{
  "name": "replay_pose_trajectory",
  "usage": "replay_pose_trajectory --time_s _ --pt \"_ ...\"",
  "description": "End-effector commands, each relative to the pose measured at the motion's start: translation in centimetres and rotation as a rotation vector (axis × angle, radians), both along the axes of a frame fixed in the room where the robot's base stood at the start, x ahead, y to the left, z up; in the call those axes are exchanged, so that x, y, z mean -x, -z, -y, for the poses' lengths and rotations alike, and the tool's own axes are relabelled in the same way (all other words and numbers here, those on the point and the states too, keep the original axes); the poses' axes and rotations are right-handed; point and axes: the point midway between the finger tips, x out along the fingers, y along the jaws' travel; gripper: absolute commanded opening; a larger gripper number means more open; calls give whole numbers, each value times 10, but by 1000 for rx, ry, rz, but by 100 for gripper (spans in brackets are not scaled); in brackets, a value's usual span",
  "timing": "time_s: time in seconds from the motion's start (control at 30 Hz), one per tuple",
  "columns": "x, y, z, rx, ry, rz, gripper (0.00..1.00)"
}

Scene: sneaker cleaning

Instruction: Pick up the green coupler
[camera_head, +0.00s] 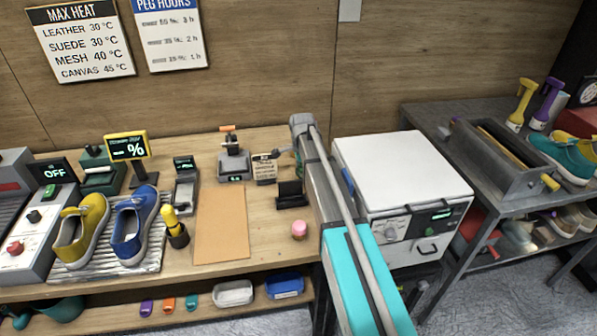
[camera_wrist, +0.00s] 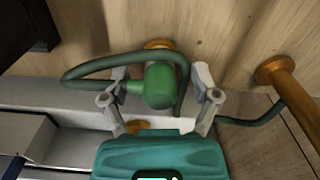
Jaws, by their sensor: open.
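In the wrist view the green coupler (camera_wrist: 160,86) is a rounded green body with a dark green hose (camera_wrist: 95,70) looping around it. A copper-coloured fitting (camera_wrist: 157,44) shows just behind it against the wood. My gripper (camera_wrist: 160,77) is open, with one finger on each side of the coupler. The fingertips overlap the hose in the picture; whether they touch it I cannot tell. In the head view my arm reaches back towards the wooden wall, and I cannot make out the coupler or the fingers there.
A copper pipe (camera_wrist: 295,105) stands out from the wood right of my gripper. In the head view a white-topped machine (camera_head: 400,170) stands close right of my arm. A black holder (camera_head: 291,195), a pink object (camera_head: 299,229) and a tan mat (camera_head: 221,222) lie to the left.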

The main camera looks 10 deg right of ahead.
Motion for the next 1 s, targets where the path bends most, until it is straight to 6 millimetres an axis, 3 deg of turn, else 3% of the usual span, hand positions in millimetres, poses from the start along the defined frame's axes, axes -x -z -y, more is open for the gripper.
replay_pose_trajectory --time_s 0.13,0.57,1.0 --pt "0 0 0 0 0 0 79" --pt "0 0 0 0 0 0 0" --pt "0 -3 -1 0 -1 0 0"
